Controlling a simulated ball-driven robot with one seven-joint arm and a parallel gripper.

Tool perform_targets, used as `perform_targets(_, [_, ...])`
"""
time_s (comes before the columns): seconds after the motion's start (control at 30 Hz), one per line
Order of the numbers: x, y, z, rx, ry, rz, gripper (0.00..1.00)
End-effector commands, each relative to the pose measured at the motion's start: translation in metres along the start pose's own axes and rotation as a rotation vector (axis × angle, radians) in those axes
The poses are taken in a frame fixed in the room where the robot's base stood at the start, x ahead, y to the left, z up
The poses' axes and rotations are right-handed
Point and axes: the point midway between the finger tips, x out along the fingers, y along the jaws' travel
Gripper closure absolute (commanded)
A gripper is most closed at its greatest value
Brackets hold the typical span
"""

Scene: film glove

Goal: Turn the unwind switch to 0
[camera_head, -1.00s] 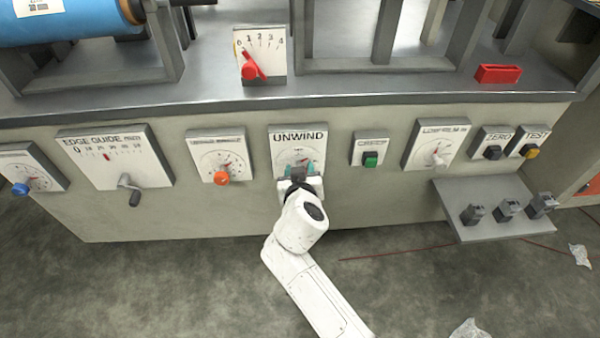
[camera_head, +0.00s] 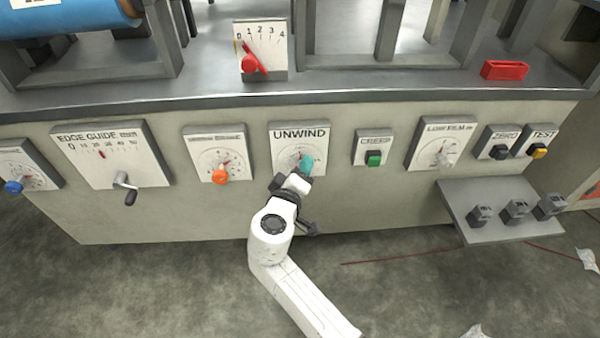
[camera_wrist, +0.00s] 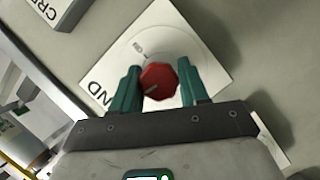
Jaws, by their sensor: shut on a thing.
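The unwind panel (camera_head: 286,138) is a white plate labelled UNWIND on the front of the machine, left of the green button. Its switch is a red knob (camera_wrist: 158,80) with a pale line on it, seen in the wrist view in the middle of a round dial. My gripper (camera_wrist: 165,85) has its two teal fingers on either side of the knob, shut on it. In the head view my gripper (camera_head: 305,163) covers much of the dial and the knob. Which number the knob points to cannot be read. The wrist is tilted relative to the panel.
An edge guide panel with a crank (camera_head: 125,187) and a panel with an orange knob (camera_head: 219,176) are to the left. A green button (camera_head: 374,158) and a low film panel (camera_head: 440,142) are to the right. A grey shelf (camera_head: 470,215) juts out at lower right.

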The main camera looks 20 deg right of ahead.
Motion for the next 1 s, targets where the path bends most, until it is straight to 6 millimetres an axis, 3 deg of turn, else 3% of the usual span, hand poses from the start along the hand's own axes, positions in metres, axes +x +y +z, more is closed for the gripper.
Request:
perform_targets(0.3, [-0.0002, -0.0019, 0.0001, -0.108, 0.002, 0.042, 0.86])
perform_targets(0.83, [-0.0003, -0.0018, -0.0001, -0.127, 0.002, 0.049, 0.86])
perform_targets(0.87, [-0.0003, -0.0019, -0.0001, -0.127, 0.002, 0.049, 0.54])
perform_targets(1.0, [-0.0003, -0.0016, -0.0001, -0.127, 0.002, 0.05, 0.41])
